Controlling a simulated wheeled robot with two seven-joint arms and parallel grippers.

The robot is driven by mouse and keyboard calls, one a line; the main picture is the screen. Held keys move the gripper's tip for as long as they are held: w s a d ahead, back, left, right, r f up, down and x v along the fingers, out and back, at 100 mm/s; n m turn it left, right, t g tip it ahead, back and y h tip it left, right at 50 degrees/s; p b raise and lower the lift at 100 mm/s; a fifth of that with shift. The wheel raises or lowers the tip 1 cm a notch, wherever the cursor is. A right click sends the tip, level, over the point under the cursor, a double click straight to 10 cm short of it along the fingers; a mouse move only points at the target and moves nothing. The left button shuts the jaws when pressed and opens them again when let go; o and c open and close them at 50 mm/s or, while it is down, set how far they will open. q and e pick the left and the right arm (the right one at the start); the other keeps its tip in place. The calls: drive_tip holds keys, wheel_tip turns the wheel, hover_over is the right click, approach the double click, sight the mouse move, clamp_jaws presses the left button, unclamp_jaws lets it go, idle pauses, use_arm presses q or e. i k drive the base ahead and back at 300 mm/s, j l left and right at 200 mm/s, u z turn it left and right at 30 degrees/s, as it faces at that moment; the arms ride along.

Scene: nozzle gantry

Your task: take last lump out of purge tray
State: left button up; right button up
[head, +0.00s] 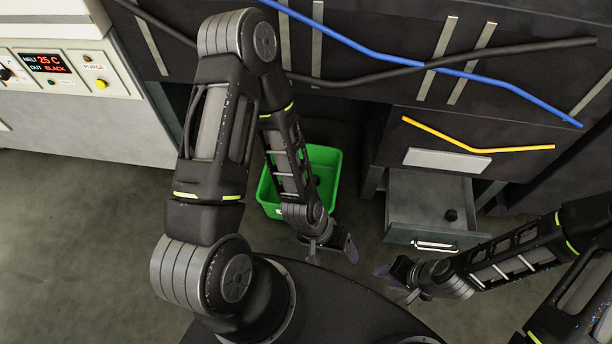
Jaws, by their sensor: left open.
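The grey purge tray (412,190) is a pulled-out drawer under the dark bench, right of centre, with a pale handle on its front. One small black lump (451,214) lies in it, towards the right front. My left gripper (332,252) is open and empty, left of the tray and in front of the green bin. My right gripper (394,284) looks open and empty, in front of the tray and below its handle. Neither gripper touches the lump.
A green bin (330,160) stands on the floor left of the tray, partly hidden by my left arm; something dark shows inside it. Black, blue and yellow strands cross the bench front. A white control panel (70,75) reads 25 C at upper left.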

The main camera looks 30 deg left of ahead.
sight(450, 215)
drive_tip(key=i+l+z, duration=0.1)
drive_tip(key=l, duration=0.3)
drive_tip(key=i+l+z, duration=0.15)
drive_tip(key=l, duration=0.25)
drive_tip(key=i+l+z, duration=0.1)
drive_tip(key=l, duration=0.3)
drive_tip(key=i+l+z, duration=0.15)
drive_tip(key=l, duration=0.2)
drive_tip(key=i+l+z, duration=0.1)
drive_tip(key=l, duration=0.25)
